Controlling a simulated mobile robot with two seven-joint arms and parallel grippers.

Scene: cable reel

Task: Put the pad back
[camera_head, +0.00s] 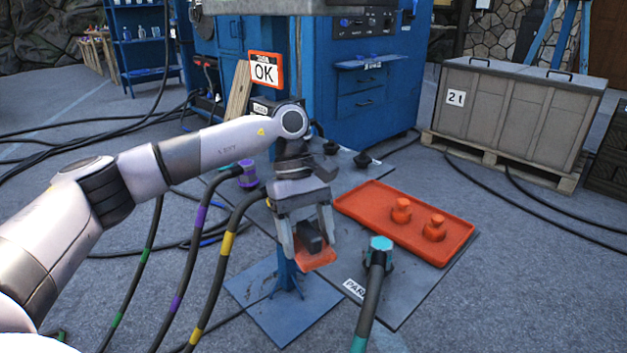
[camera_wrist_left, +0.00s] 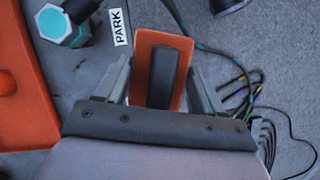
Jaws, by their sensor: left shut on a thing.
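The pad is an orange plate (camera_head: 319,262) with a dark block-like handle. My left gripper (camera_head: 309,238) points down and is shut on this handle. In the left wrist view the orange pad (camera_wrist_left: 145,50) shows between the two fingers (camera_wrist_left: 162,78), with the dark handle along its middle. In the head view the pad overlaps the top of a blue stand (camera_head: 287,272) on a square blue base plate. I cannot tell whether the pad touches the stand. My right gripper is not in view.
An orange tray (camera_head: 365,222) with two orange knobbed pieces lies to the right on a grey mat. A cable with a teal connector (camera_head: 380,244) stands by the "PARK" label (camera_head: 354,288). Purple- and yellow-banded cables (camera_head: 224,245) run close on the left. A blue cabinet (camera_head: 345,105) stands behind.

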